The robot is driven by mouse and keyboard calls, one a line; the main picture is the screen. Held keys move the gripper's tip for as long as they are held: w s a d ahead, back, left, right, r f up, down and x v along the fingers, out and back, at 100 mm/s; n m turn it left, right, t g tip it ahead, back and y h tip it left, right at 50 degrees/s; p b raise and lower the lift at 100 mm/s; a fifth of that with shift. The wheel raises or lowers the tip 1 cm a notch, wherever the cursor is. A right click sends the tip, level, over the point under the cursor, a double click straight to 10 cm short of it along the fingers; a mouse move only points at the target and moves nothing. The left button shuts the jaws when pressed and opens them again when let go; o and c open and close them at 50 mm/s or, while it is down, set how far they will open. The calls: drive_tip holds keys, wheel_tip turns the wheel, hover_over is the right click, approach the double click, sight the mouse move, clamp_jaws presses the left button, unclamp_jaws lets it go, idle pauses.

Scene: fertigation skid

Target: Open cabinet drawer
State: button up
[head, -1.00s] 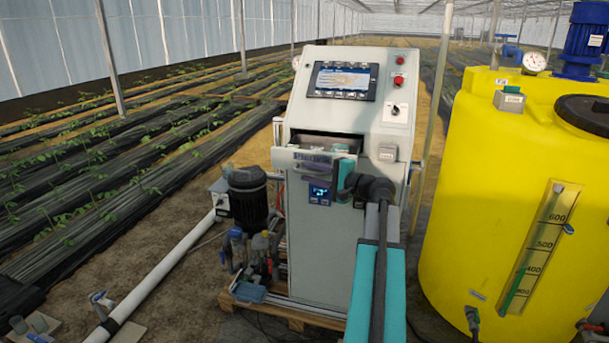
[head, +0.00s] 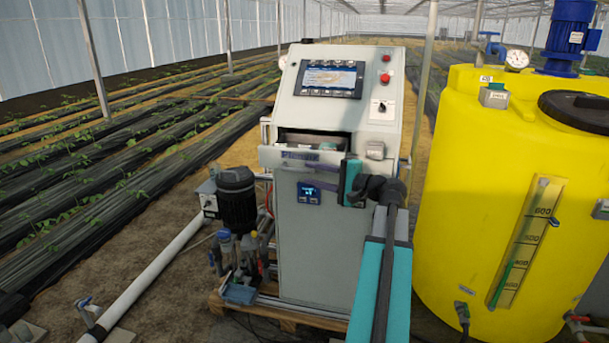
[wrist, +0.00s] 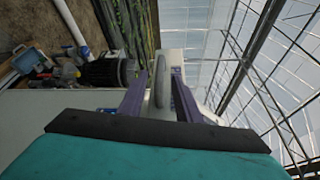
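The grey cabinet (head: 335,235) stands in the middle of the head view. Its upper drawer (head: 270,158) is pulled partly out, with a dark opening behind its front. My gripper (head: 298,172) reaches the drawer front from the right, with two purple fingers spread apart. In the wrist view, a curved grey handle (wrist: 161,82) lies between the fingers of my gripper (wrist: 160,75), with gaps visible on both sides. The gripper is open around the handle. The drawer's inside is mostly hidden.
A yellow tank (head: 475,200) stands close at the right. A black pump (head: 237,200) and several bottles stand left of the cabinet on a wooden pallet (head: 280,310). A white pipe (head: 150,285) runs along the floor at the left. Crop rows lie beyond.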

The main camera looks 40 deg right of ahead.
drive_tip(key=s+d, duration=0.1)
drive_tip(key=s, duration=0.6)
drive_tip(key=shift+r+b, duration=0.3)
drive_tip(key=shift+b, duration=0.15)
drive_tip(key=shift+s+d, duration=0.1)
